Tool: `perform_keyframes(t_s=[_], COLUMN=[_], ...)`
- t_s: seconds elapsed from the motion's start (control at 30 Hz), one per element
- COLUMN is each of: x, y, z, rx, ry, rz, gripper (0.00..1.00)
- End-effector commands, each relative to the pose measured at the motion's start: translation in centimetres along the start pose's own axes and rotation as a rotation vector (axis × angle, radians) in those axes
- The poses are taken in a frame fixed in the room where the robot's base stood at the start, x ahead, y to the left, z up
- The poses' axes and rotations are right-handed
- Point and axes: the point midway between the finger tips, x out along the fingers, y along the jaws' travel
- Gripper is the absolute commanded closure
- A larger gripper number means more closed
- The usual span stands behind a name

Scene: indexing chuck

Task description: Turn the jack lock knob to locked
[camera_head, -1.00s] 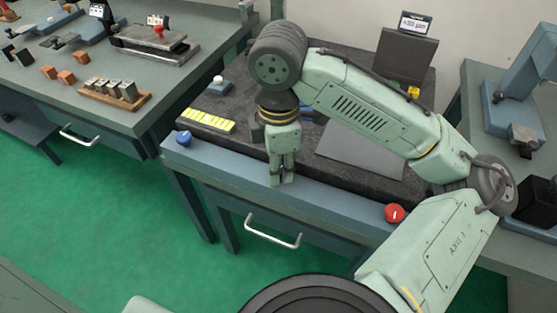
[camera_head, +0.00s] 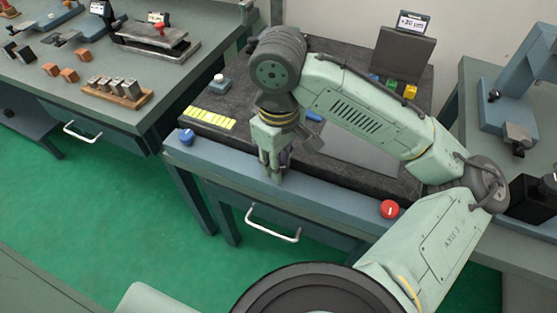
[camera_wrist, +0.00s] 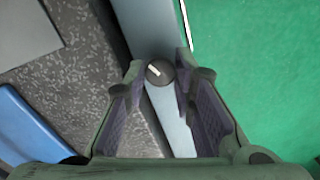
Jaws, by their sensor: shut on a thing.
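The jack lock knob (camera_wrist: 160,72) is a small dark round knob with a white pointer line, set in the blue front rail of the bench. In the wrist view its line slants toward the upper left. My gripper (camera_wrist: 160,66) has its fingertips on either side of the knob and is shut on it. In the head view my gripper (camera_head: 273,180) reaches down to the front rail, and its fingers hide the knob. I cannot read a locked or unlocked label.
A blue knob (camera_head: 186,137) and a red knob (camera_head: 390,209) sit on the same rail (camera_head: 335,190). Behind it lies a dark granite plate (camera_head: 210,110) with a yellow strip (camera_head: 210,118). A drawer handle (camera_head: 272,225) sticks out below. Green floor lies in front.

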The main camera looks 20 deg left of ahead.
Motion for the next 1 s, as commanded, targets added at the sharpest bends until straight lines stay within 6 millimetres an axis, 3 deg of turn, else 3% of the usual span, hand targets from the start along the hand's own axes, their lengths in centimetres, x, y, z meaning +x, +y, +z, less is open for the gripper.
perform_keyframes(t_s=[0.5,1.0], x=[-0.02,-0.02], y=[-0.02,-0.03], z=[0.04,0.03], rx=[0.393,0.505], ry=[-0.001,-0.001], rz=[0.000,-0.001], gripper=[1.00,1.00])
